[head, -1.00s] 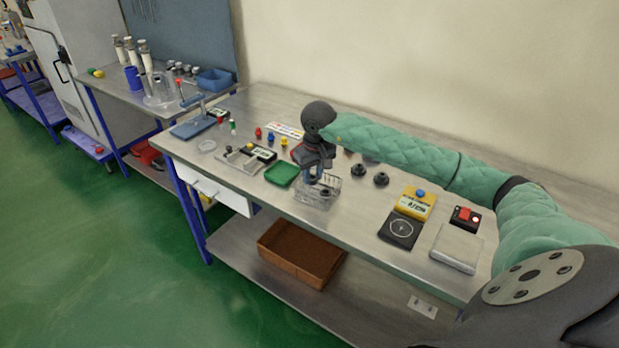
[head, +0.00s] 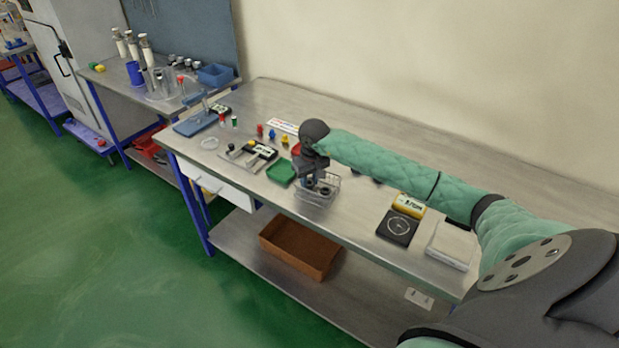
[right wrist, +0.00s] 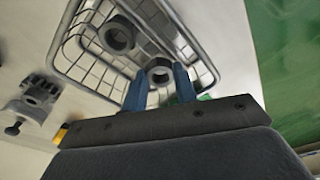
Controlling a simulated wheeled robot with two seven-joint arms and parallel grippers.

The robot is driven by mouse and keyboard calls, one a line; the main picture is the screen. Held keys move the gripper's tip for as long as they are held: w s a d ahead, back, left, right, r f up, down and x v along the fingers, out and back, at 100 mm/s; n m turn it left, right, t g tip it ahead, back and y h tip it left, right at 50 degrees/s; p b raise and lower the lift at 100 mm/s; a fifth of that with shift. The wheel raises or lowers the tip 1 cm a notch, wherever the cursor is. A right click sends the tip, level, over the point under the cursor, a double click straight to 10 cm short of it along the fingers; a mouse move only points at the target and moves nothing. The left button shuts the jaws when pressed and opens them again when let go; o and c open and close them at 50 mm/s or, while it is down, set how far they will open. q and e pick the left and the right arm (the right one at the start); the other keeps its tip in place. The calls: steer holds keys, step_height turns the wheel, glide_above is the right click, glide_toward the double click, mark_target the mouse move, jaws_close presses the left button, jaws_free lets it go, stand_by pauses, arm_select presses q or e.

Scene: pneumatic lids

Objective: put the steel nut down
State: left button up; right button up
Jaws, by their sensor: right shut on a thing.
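My right gripper (head: 309,184) has blue fingers and is at the wire basket (head: 316,201) on the bench, over its left part. In the right wrist view the fingers (right wrist: 159,84) are shut on a steel nut (right wrist: 160,74), a dark ring between the fingertips. The basket's wire mesh (right wrist: 86,62) lies behind it. Another nut (right wrist: 117,36) lies in the basket, apart from the held one; it also shows in the head view (head: 325,191). I cannot tell whether the held nut touches the basket floor. My left gripper is not in view.
A green tray (head: 281,173) stands just left of the basket. To the right are a black scale (head: 398,226), a yellow device (head: 409,205) and a pale flat box (head: 451,243). A dark knobbed part (right wrist: 33,100) lies beside the basket. A brown bin (head: 300,250) is on the lower shelf.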

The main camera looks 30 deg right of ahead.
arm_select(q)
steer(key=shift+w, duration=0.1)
arm_select(e)
steer(key=shift+f, duration=0.1)
steer(key=o, duration=0.7)
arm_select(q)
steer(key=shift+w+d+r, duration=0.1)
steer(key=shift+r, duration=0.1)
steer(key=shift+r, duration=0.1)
